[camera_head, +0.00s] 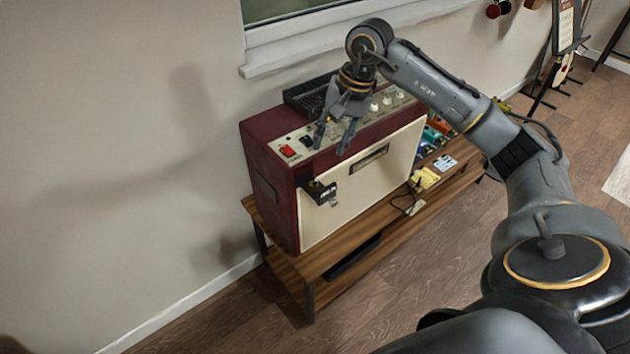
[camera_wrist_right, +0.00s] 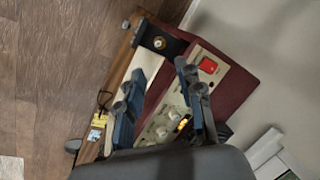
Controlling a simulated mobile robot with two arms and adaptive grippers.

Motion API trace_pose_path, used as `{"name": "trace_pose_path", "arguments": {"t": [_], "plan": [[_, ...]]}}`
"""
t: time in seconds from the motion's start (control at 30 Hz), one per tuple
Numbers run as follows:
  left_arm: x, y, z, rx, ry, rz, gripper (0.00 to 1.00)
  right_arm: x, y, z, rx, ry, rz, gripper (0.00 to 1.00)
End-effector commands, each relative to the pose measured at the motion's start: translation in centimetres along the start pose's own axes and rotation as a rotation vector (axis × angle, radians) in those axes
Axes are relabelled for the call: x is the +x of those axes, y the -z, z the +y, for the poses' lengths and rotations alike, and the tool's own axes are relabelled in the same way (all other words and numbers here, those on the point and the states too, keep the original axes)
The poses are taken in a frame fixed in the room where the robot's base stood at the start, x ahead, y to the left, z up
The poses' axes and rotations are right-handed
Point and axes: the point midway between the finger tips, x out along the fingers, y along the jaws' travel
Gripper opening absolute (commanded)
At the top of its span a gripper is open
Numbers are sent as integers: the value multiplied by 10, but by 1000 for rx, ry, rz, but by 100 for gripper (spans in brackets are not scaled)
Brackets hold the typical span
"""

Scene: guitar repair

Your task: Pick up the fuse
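I cannot make out the fuse for certain in either view. The dark red amplifier (camera_head: 262,180) with a cream front stands on a low wooden bench. My left gripper is not in view.
A red switch (camera_head: 288,151) and several knobs sit on the top panel. The wooden bench (camera_head: 345,247) also holds a yellow pedal (camera_head: 425,178), a cable and several coloured pedals at right. The wall and window sill (camera_head: 290,58) are close behind. Floor in front is clear.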

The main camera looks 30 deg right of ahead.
Motion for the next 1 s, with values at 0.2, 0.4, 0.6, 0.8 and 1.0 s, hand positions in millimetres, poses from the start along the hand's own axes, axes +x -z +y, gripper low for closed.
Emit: {"name": "trace_pose_path", "arguments": {"t": [0.2,0.4,0.6,0.8,1.0], "plan": [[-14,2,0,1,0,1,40,42,-2,-1,2,1,-7,36],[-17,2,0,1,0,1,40,60,-2,-1,1,3,-4,36],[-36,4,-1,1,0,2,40,79,-4,0,3,2,-8,36],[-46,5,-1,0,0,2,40,107,-4,1,3,4,-5,36],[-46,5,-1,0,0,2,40,114,-4,2,1,3,-2,36]]}}
